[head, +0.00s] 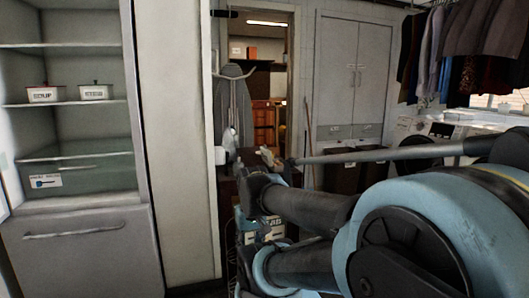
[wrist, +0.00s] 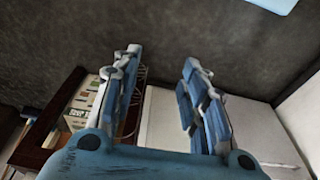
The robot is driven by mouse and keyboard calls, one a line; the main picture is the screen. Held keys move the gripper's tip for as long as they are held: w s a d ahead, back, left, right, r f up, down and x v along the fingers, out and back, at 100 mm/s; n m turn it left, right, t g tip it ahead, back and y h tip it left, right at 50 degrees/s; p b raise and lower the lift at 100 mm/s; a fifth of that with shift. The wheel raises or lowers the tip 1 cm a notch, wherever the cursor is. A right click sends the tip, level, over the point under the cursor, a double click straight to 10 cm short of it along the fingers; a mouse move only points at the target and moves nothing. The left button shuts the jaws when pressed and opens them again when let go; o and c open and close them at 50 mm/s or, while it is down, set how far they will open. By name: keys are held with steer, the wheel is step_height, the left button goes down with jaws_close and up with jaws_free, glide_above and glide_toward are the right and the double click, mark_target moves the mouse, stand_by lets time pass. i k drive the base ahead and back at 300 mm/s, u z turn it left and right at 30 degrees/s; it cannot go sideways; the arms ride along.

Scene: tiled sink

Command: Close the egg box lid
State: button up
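I cannot make out an egg box or its lid in either view. In the wrist view my gripper (wrist: 162,58) has its two blue and grey fingers spread apart, with nothing between them. Below and beyond the fingers lie a pale flat surface (wrist: 163,122) and a dark grey surface (wrist: 225,50). In the head view my arm crosses the lower right and hides much of what lies behind it. The fingers are too small and covered there to read.
A cabinet with open shelves (head: 85,62) holding two white pots stands at the left. A doorway (head: 262,75), a tall white cupboard (head: 352,70) and hanging clothes (head: 465,45) are behind. A printed box (wrist: 80,108) sits by a dark wooden edge (wrist: 45,125).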

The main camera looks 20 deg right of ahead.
mark_target(266, 154)
steer(key=k, duration=0.45)
steer(key=u, duration=0.3)
steer(key=i, duration=1.05)
steer(key=z, duration=0.6)
steer(key=i, duration=0.35)
steer(key=z, duration=0.3)
